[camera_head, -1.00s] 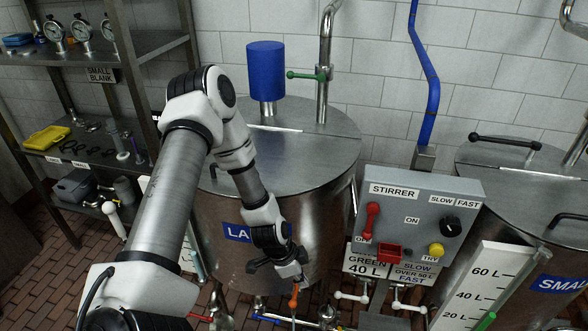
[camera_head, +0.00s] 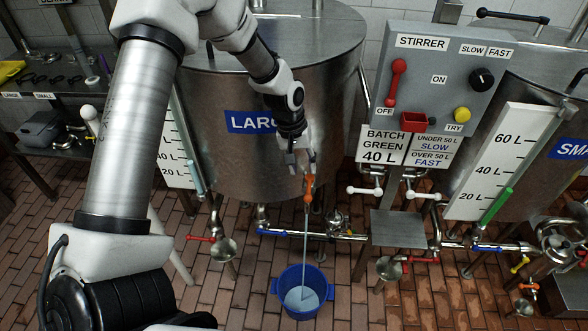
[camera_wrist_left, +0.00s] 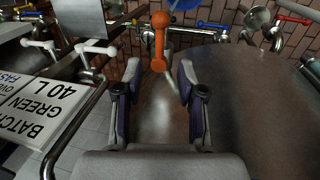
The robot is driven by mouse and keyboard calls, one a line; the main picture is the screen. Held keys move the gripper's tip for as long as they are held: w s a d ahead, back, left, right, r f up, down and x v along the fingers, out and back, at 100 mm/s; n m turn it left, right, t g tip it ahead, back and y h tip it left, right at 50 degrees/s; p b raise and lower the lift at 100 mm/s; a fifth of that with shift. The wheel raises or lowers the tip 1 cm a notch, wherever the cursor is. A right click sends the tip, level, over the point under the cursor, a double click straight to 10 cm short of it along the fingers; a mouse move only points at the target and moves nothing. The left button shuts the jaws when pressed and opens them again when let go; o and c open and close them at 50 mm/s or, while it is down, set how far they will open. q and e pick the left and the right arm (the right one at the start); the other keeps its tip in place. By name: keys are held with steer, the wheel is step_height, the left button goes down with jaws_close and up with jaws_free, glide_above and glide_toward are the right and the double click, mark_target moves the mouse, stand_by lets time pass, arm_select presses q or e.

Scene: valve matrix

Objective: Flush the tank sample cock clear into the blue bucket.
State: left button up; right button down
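The large tank (camera_head: 330,110) has a blue label and stands in the middle of the head view. The orange-handled sample cock (camera_head: 309,187) is low on its front. A thin pale stream (camera_head: 305,240) runs from the cock down into the blue bucket (camera_head: 289,279) on the floor, which holds pale liquid. My left gripper (camera_head: 304,163) is just above the orange handle. In the left wrist view the fingers (camera_wrist_left: 160,78) are spread and empty, with the orange handle (camera_wrist_left: 159,40) beyond the tips, apart from them. My right gripper is not in view.
The stirrer panel (camera_head: 440,85) stands to the right of the tank. Pipework with a blue-handled valve (camera_head: 275,232) runs low behind the bucket. A funnel (camera_head: 223,250) is to the left. Brick floor (camera_head: 345,305) is clear around the bucket.

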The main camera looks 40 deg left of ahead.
mark_target(308, 188)
arm_select(q)
steer(key=f, duration=0.5)
steer(key=w+d+f, duration=0.1)
steer(key=f, duration=0.1)
steer(key=shift+d+f, duration=0.1)
steer(key=shift+f, duration=0.25)
steer(key=shift+s+r, duration=0.1)
jaws_close()
